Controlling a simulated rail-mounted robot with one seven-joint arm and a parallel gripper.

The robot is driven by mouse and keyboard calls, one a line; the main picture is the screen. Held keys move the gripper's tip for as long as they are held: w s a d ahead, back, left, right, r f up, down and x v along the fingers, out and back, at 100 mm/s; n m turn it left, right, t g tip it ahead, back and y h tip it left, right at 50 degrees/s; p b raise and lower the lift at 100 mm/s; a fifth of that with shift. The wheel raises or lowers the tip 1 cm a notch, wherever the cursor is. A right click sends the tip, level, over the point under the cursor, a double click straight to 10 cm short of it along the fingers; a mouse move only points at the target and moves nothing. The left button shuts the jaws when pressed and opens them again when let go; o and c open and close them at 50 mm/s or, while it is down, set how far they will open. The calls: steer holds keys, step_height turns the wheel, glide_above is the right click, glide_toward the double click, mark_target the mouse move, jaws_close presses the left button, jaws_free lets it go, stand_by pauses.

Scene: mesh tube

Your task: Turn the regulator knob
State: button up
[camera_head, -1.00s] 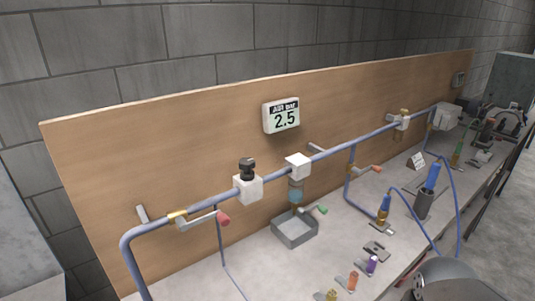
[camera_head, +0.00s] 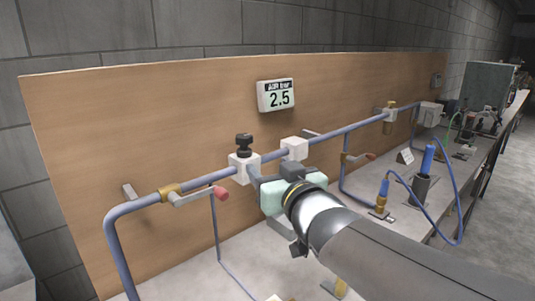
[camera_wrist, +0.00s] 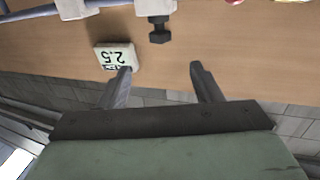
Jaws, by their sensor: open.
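The black regulator knob (camera_head: 244,144) sits upright on a white block (camera_head: 243,167) in the blue pipe. In the wrist view, which is upside down, the knob (camera_wrist: 160,30) hangs below the white block (camera_wrist: 156,6). My gripper (camera_wrist: 160,68) is open and empty. The knob lies ahead of its fingertips, about midway between them, and not in the grip. In the head view my gripper (camera_head: 252,174) is in front of the block and lower than the knob. The air bar display (camera_head: 278,95) reads 2.5 and shows in the wrist view (camera_wrist: 117,56).
A red-ended lever (camera_head: 219,193) is on the pipe to the left, close to my gripper. A second white block (camera_head: 294,148) is just right of the knob. The wooden board (camera_head: 180,120) stands behind. A blue hose (camera_head: 460,215) and fittings lie further right.

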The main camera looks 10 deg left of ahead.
mark_target(246, 143)
steer(key=p+x, duration=0.2)
steer(key=x, duration=1.5)
steer(key=shift+w+a+p, duration=0.1)
steer(key=shift+p, duration=0.3)
steer(key=c, duration=1)
